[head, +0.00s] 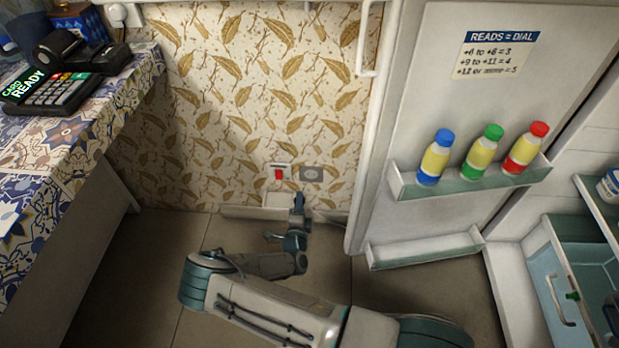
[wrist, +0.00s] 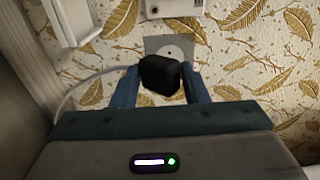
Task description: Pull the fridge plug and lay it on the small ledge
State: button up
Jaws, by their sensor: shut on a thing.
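My gripper (wrist: 160,82) is shut on the black fridge plug (wrist: 160,72), with a blue finger on each side of it. The wall socket (wrist: 181,47) shows behind the plug in the wrist view, its round face partly covered. The plug looks apart from it, but the gap is hard to judge. The small white ledge (head: 278,201) is low on the wall, just left of my gripper. It also shows at upper left in the wrist view (wrist: 72,22).
A plate with a red switch (head: 279,173) is left of the socket. A pale cable (wrist: 75,92) runs beside the gripper. The open fridge door (head: 430,100), with bottles on its shelf, stands close on the right. A tiled counter (head: 95,110) is on the left.

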jog(key=n+b, duration=0.1)
jog(key=n, duration=0.3)
jog(key=n+b, duration=0.1)
jog(key=n, duration=0.4)
jog(key=n+b, duration=0.1)
jog(key=n, duration=0.3)
jog(key=shift+n, duration=0.3)
jog(key=n, duration=0.4)
jog(key=shift+b, duration=0.4)
jog(key=shift+a, duration=0.1)
jog(key=a+f+b, duration=0.3)
jog(key=a+b, duration=0.2)
jog(key=a, duration=0.3)
jog(key=shift+w+a+f, duration=0.15)
jog(key=shift+a+f, duration=0.1)
jog(key=shift+f, duration=0.15)
dwell(0.6)
jog(key=shift+w, duration=0.15)
